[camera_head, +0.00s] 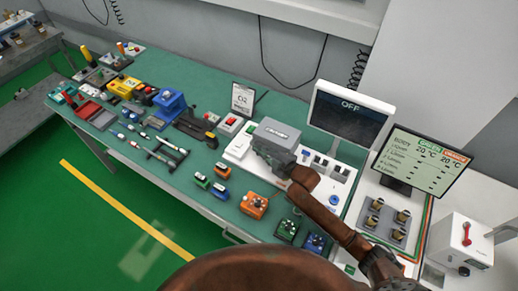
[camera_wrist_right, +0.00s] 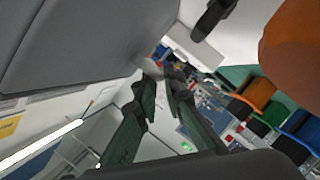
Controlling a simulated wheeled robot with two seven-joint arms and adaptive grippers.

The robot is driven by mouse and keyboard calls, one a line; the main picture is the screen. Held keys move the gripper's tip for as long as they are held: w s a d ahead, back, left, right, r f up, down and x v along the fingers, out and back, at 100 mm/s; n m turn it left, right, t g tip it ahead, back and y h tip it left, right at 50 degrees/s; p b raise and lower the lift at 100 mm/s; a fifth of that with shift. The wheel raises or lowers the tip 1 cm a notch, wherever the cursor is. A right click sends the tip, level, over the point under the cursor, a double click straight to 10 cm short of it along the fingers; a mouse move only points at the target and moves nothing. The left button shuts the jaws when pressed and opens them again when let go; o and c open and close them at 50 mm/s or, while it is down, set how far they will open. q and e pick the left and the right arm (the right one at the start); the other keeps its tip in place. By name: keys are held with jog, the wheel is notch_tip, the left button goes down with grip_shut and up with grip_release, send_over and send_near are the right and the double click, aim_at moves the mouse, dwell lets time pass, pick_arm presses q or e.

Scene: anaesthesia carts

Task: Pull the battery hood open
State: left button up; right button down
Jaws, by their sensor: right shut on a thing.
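The battery hood (camera_head: 279,132) is a grey box with a small label on its front, on a white unit near the middle of the bench. My right arm reaches it from the lower right. My right gripper (camera_head: 274,158) is at the front of the hood and partly blends with it. In the right wrist view a large grey surface, apparently the hood (camera_wrist_right: 85,45), fills the upper left. The dark green fingers of the right gripper (camera_wrist_right: 163,80) are close together by its edge, shut on it; the exact contact is unclear. My left gripper is not in view.
An "OFF" screen (camera_head: 346,113) stands just right of the hood, and a readout monitor (camera_head: 422,160) farther right. An orange box (camera_head: 254,205) and several small coloured devices lie in front. Tools and boxes crowd the green bench (camera_head: 185,185) to the left.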

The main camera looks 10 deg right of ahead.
aim_at(268, 134)
jog(key=shift+w+d+r+p, duration=0.1)
jog(key=shift+w+r+p, duration=0.05)
jog(key=shift+r+p, duration=0.15)
jog(key=shift+w+d+r+p, duration=0.1)
jog(key=shift+r+p, duration=0.1)
jog(key=shift+r, duration=0.15)
jog(key=w+r+m+p, duration=0.1)
jog(key=d+r+m+g+p, duration=0.1)
jog(key=w+d+r+p, duration=0.1)
jog(key=r, duration=0.1)
jog(key=shift+w+m, duration=0.35)
jog(key=shift+m, duration=0.05)
jog(key=shift+w+d+r+b, duration=0.35)
jog(key=shift+w+d+r, duration=0.6)
jog(key=shift+w, duration=0.2)
jog(key=c, duration=2)
grip_release()
jog(key=shift+w, duration=0.1)
jog(key=shift+c, duration=0.2)
jog(key=shift+a, duration=0.1)
